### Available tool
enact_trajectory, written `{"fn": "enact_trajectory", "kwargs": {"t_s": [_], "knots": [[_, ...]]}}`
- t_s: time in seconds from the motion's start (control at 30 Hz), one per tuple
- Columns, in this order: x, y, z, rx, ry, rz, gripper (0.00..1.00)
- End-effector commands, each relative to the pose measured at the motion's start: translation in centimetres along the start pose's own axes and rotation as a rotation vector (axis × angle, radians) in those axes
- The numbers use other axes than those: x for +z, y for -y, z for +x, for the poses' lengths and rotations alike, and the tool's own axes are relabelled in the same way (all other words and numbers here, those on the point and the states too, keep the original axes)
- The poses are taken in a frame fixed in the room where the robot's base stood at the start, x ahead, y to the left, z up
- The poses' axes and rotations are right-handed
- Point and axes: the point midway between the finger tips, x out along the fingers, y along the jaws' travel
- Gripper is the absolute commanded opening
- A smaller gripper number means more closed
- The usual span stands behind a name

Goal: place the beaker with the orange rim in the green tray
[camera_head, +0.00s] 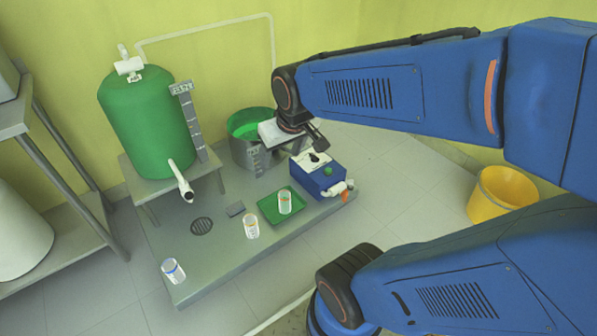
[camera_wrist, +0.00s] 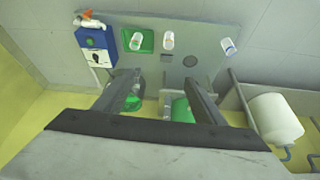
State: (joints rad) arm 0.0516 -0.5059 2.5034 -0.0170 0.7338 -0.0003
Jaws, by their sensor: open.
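A beaker with an orange band near its top (camera_head: 251,227) stands upright on the grey platform, just left of the green tray (camera_head: 267,212). In the wrist view it looks to be the middle beaker (camera_wrist: 167,41), beside the tray (camera_wrist: 147,47). Another clear beaker (camera_head: 285,203) stands in the tray; its rim colour is hard to tell. A blue-rimmed beaker (camera_head: 173,271) stands at the platform's front left corner. My gripper (camera_wrist: 162,80) is open and empty. In the head view it is up near the metal pot, apart from the beakers and tray.
A green tank (camera_head: 150,122) with a white outlet stands at the back left. A metal pot with green contents (camera_head: 247,128) is behind the tray. A blue box (camera_head: 319,177) sits right of the tray. A yellow bucket (camera_head: 499,195) stands on the floor. A drain (camera_head: 201,227) marks the platform.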

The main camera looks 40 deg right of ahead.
Motion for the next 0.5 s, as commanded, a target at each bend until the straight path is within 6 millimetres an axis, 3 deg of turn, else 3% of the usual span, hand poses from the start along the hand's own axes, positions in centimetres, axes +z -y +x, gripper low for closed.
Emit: {"fn": "enact_trajectory", "kwargs": {"t_s": [0.2,0.5], "knots": [[4.4,1.0,-4.4,-0.017,-0.009,-0.022,0.64],[8.2,1.4,-6.9,-0.031,-0.005,-0.037,0.64]]}}
